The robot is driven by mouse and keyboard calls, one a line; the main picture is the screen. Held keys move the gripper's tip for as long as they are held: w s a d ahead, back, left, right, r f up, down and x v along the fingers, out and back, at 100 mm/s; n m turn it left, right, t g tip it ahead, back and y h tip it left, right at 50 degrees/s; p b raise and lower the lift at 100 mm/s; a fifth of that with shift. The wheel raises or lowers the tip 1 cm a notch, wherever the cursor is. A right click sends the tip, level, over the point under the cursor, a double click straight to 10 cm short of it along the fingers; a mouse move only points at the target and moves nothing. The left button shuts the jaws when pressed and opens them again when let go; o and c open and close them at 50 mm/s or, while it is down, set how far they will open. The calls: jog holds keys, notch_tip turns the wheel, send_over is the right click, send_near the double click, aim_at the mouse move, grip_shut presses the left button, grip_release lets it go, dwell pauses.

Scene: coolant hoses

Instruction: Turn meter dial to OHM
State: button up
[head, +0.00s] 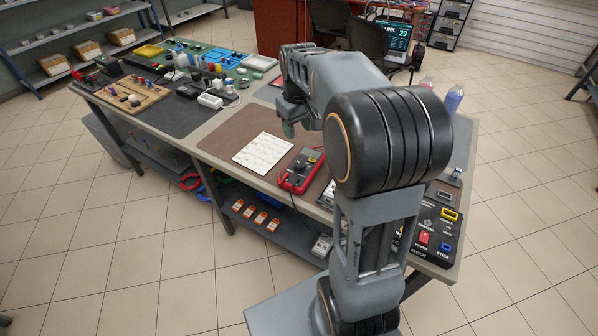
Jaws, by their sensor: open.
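The red multimeter (290,184) lies on the brown mat near the front edge of the workbench. Its dark dial (301,164) sits on its face, but the setting and labels are too small to read. My arm passes close to its right side. My gripper (288,128) is above the bench, beyond the meter in the picture and apart from it. It is open and seems empty; its fingers are small and partly hidden by my wrist.
A white printed sheet (262,151) lies left of the meter. A black panel with coloured switches (436,232) is at the bench's right end. Bottles (454,98) stand at the back right. Parts crowd the far left; the brown mat (232,133) has free room.

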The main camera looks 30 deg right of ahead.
aim_at(300, 164)
jog(key=shift+g, duration=0.3)
jog(key=f, duration=0.5)
jog(key=w+d+f+b, duration=0.1)
jog(key=f, duration=0.5)
jog(key=w+f, duration=0.1)
jog(key=f, duration=0.4)
jog(key=shift+d+f, duration=0.15)
jog(key=shift+d, duration=0.15)
jog(key=shift+s, duration=0.1)
jog(key=c, duration=0.6)
jog(key=shift+a, duration=0.1)
jog(key=shift+c, duration=0.2)
